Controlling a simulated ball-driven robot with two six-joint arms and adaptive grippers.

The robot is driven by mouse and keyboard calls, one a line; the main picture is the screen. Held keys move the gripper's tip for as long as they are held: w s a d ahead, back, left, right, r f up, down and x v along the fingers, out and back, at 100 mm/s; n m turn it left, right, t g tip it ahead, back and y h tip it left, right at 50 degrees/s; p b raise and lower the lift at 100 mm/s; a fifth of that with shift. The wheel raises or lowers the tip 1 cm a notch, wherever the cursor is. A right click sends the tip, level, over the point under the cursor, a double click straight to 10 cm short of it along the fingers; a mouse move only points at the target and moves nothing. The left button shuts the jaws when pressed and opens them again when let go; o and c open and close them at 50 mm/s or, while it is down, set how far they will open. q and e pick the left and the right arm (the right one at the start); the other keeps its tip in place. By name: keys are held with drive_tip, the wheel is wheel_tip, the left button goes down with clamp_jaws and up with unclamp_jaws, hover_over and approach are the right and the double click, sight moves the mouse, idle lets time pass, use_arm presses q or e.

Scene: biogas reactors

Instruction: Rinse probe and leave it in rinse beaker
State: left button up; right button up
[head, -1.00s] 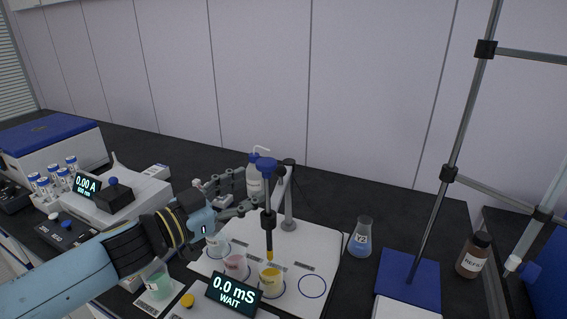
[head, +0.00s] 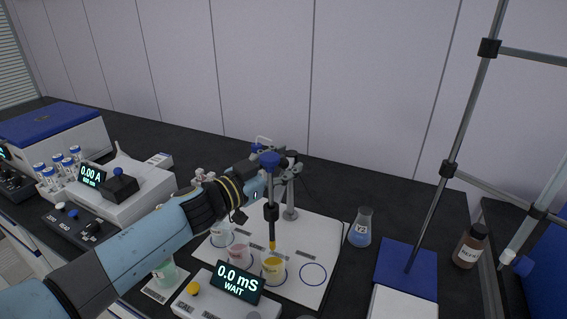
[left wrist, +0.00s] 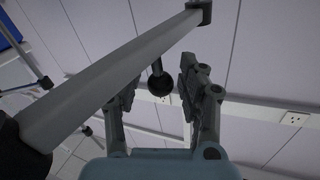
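The probe (head: 271,213) hangs upright with a blue cap, dark body and yellow tip. Its tip is at or just above the rim of a beaker with yellow liquid (head: 273,271); I cannot tell whether it dips in. A pink beaker (head: 239,257) and a clear beaker (head: 221,238) stand to its left on the white mat. No readable label shows which is the rinse beaker. My left gripper (head: 285,168) is behind the probe's cap, near the stand (head: 290,200). In the left wrist view its fingers (left wrist: 158,95) are apart, with a dark ball between them. My right gripper is not in view.
The meter (head: 237,282) reads "0.0 mS WAIT" in front. A green beaker (head: 164,274) stands at left, a blue flask (head: 361,229) right of the mat. A grey bar (left wrist: 110,85) crosses close to my wrist camera.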

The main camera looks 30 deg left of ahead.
use_arm(q)
clamp_jaws()
drive_tip(key=shift+w+f, duration=0.1)
drive_tip(key=shift+f, duration=0.1)
idle(0.5)
